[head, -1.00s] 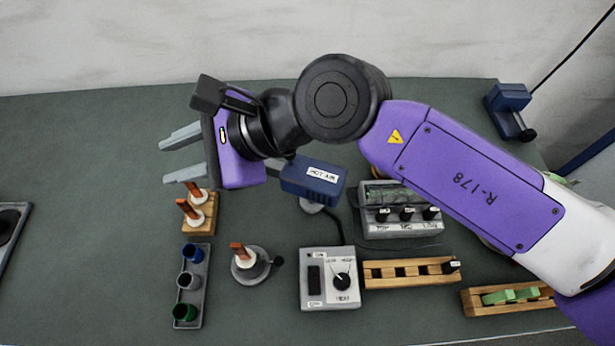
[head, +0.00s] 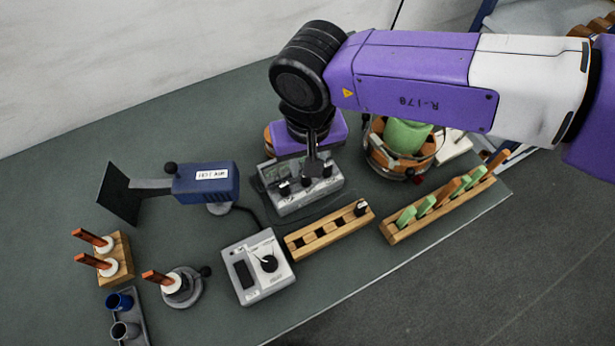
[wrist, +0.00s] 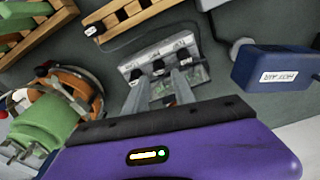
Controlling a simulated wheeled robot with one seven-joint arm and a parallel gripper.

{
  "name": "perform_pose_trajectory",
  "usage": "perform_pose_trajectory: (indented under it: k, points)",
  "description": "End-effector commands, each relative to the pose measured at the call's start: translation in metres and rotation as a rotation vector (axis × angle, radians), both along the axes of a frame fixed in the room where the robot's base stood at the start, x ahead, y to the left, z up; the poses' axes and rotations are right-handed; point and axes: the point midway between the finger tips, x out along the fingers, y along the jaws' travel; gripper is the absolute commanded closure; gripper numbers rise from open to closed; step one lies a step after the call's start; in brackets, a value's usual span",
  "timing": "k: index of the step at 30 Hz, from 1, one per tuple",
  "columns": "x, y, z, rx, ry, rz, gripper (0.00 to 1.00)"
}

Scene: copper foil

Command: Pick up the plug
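The plug (head: 361,208) looks to be the small dark piece with a white label at the right end of a slotted wooden rack (head: 304,240). In the wrist view the plug (wrist: 91,30) is at the upper left, at the end of the rack, with a thin dark cable beside it. My gripper (wrist: 160,88) is open and empty. In the wrist view its two grey fingers are apart, in front of a grey box with knobs. The plug is apart from the fingers.
The grey knob box (head: 300,188) stands behind the rack. A grey control unit (head: 257,266) is left of the rack, and the blue hot-air tool (head: 206,183) is farther left. A second rack (head: 440,212) with green and brown pieces and a round holder (head: 378,150) lie right.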

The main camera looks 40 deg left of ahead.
Motion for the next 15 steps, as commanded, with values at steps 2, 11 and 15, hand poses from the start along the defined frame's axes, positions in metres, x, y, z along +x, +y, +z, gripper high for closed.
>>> perform_pose_trajectory:
  k: [2,11,15]
  points:
    - [0.000,0.000,-0.007,-0.001,0.002,-0.001,0.69]
    - [0.004,0.003,-0.046,0.000,0.004,-0.004,0.69]
    - [0.005,0.003,-0.056,0.000,0.002,-0.002,0.69]
